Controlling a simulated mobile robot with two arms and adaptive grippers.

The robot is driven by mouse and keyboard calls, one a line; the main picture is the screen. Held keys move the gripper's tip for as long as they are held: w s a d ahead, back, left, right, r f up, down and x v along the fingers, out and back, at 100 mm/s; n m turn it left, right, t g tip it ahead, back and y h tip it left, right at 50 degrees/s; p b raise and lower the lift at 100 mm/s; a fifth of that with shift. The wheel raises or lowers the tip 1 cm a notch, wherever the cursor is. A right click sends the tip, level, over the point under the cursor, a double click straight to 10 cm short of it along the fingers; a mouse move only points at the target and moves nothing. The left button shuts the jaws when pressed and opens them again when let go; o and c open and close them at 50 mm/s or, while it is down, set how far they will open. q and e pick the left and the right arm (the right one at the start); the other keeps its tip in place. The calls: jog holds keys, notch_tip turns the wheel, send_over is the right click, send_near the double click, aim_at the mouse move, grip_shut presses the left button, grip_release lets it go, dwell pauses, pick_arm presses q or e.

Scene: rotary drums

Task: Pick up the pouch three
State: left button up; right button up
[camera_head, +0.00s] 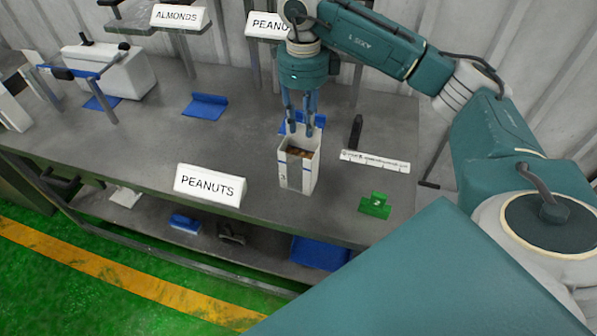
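The pouch (297,172), a white open-topped container with a small mark like a 3 low on its front, stands upright on the grey table. Brown contents show inside its opening. My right gripper (300,130) points down at the pouch's back rim, with its two fingers apart. Whether the fingertips touch the pouch is hard to tell from here. My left gripper is not in view.
A PEANUTS sign (210,185) stands at the table's front edge. A blue scoop-like piece (205,106) and a white box (110,70) are further left.

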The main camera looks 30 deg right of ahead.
aim_at(303, 138)
jog(key=f+p, duration=0.1)
jog(key=f, duration=0.1)
jog(key=f+p, duration=0.2)
jog(key=f, duration=0.1)
jog(key=shift+d+f, duration=0.2)
jog(key=shift+f, duration=0.15)
jog(key=shift+w+f, duration=0.1)
jog(key=shift+f, duration=0.2)
grip_shut()
jog(key=shift+r, duration=0.1)
